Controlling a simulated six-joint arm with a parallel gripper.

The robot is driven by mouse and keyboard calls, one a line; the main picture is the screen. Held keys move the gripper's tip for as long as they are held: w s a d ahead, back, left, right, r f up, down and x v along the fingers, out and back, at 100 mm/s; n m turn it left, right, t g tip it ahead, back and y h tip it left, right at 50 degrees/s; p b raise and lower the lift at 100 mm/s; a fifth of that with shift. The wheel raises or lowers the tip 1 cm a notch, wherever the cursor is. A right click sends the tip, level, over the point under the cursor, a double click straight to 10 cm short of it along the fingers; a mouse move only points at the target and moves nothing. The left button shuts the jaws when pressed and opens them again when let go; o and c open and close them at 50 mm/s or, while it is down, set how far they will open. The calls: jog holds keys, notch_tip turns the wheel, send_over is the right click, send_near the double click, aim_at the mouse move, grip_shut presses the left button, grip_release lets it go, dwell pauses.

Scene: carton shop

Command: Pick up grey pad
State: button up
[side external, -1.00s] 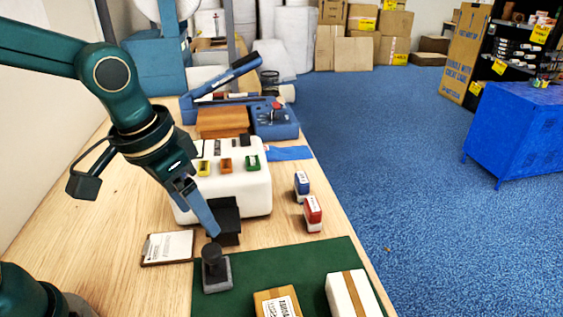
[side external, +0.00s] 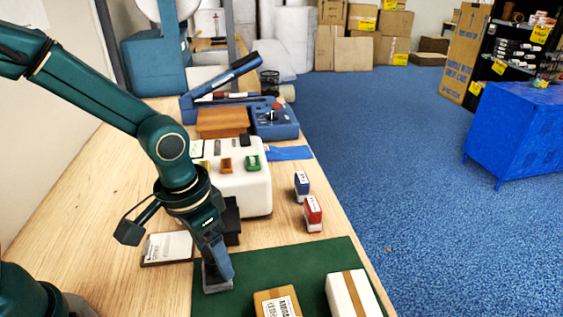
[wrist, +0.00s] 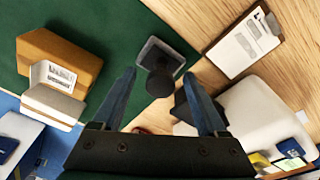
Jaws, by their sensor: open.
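The grey pad (side external: 217,287) is a square grey base with a round black knob, lying on the back left corner of the green mat (side external: 300,262). In the side external view, my gripper (side external: 219,272) is low over it and hides its knob. In the wrist view, the grey pad (wrist: 167,50) lies just beyond my gripper (wrist: 160,78). The two blue fingers are spread wide, and the black knob shows between their tips. The jaws hold nothing. Whether the tips are level with the knob I cannot tell.
A clipboard (side external: 167,247) lies left of the mat. A black block (side external: 231,222) stands behind, by a white case (side external: 255,190). A brown box (side external: 278,303) and a white box (side external: 352,296) sit on the mat. Red (side external: 312,214) and blue (side external: 302,187) stamps stand near the table edge.

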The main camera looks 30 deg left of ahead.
grip_shut()
jog(key=shift+r, duration=0.5)
notch_tip(320, 180, up, 4)
jog(key=shift+w+f, duration=0.1)
jog(key=shift+f, duration=0.15)
jog(key=s+a+r, duration=0.1)
jog(key=a+r, duration=0.5)
jog(key=a, duration=0.5)
jog(key=shift+s+a+r, duration=0.25)
jog(key=shift+s+a, duration=0.05)
jog(key=shift+s, duration=0.05)
